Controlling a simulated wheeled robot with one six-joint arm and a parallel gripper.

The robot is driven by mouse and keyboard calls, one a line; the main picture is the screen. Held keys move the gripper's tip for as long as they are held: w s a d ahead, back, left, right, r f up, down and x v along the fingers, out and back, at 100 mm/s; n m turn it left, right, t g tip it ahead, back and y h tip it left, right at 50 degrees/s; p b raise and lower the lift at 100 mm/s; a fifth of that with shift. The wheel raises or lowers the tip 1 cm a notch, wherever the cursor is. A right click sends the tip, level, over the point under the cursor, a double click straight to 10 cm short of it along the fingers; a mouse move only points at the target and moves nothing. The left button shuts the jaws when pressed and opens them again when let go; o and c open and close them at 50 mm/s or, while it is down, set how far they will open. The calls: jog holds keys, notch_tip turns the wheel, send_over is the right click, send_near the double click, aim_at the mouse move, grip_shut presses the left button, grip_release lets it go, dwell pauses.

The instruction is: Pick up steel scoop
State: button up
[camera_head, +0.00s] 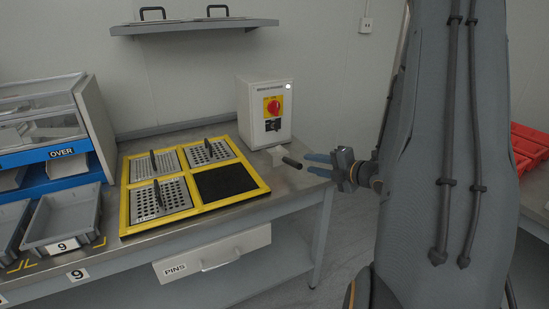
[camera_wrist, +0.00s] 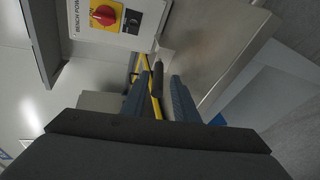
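The steel scoop (camera_head: 277,156) lies on the bench beside the white power box, its black handle (camera_head: 292,163) pointing right toward my gripper. My gripper (camera_head: 307,163) is open and empty, its two blue-grey fingers level with the handle and their tips close to the handle's end. In the wrist view the black handle (camera_wrist: 157,76) shows in line with the gap between the open fingers (camera_wrist: 160,84). I cannot tell whether the handle's end is just inside the gap or just short of it. The scoop's bowl is partly hidden in the wrist view.
The white power box (camera_head: 265,112) with a red knob stands behind the scoop. A yellow frame (camera_head: 125,205) with perforated plates and upright handles lies to the left. A grey bin (camera_head: 62,222) is farther left. A shelf (camera_head: 195,27) hangs above, and red crates (camera_head: 528,145) are far right.

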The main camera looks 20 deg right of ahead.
aim_at(288, 161)
jog(key=x, duration=0.6)
jog(key=shift+s+a, duration=0.1)
jog(key=shift+a+p+x, duration=0.2)
jog(key=shift+x, duration=1.2)
jog(key=shift+a+p+x, duration=0.2)
jog(key=shift+x, duration=1.15)
jog(key=shift+s, duration=0.2)
grip_shut()
